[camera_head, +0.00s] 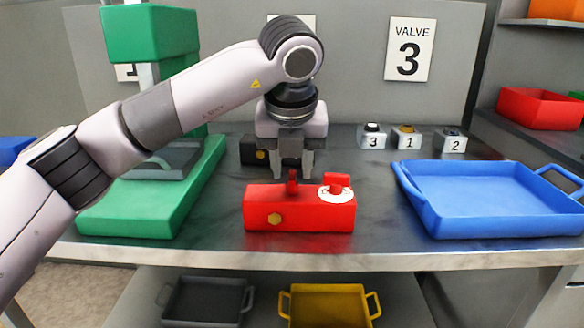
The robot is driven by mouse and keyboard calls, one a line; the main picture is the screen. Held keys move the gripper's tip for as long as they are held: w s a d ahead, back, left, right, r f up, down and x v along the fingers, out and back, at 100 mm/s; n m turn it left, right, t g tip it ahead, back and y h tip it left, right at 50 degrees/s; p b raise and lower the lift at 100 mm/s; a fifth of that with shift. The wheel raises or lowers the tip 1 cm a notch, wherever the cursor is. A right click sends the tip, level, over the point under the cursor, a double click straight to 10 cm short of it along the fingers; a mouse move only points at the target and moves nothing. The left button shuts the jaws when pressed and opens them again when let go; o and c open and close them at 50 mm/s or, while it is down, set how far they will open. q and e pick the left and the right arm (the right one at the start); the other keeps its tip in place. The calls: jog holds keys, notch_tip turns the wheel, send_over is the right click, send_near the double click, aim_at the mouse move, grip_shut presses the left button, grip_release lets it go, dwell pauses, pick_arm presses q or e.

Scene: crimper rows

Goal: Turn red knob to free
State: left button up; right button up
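A red box (300,215) with a yellow hexagon on its front sits near the front of the grey table. A red knob (337,182) stands on a white dial (336,196) on the right of its top. A small red upright piece (292,184) rises from the left of its top. My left gripper (292,174) points down over this left piece, fingers apart, one to each side of it in the picture. I cannot tell whether they touch it. The gripper is left of the knob and clear of it. My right gripper is out of view.
A green press-like machine (150,205) stands left and a blue tray (495,200) right. A black box (253,150) is behind the gripper. Small blocks numbered 3 (372,140), 1 (407,140) and 2 (452,143) stand at the back. A wall sign (409,50) reads "VALVE 3".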

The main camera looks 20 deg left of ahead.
pick_arm(q)
jog(key=v, duration=0.5)
jog(key=shift+s+d+r, duration=0.1)
jog(key=shift+s+r, duration=0.05)
jog(key=shift+r, duration=0.25)
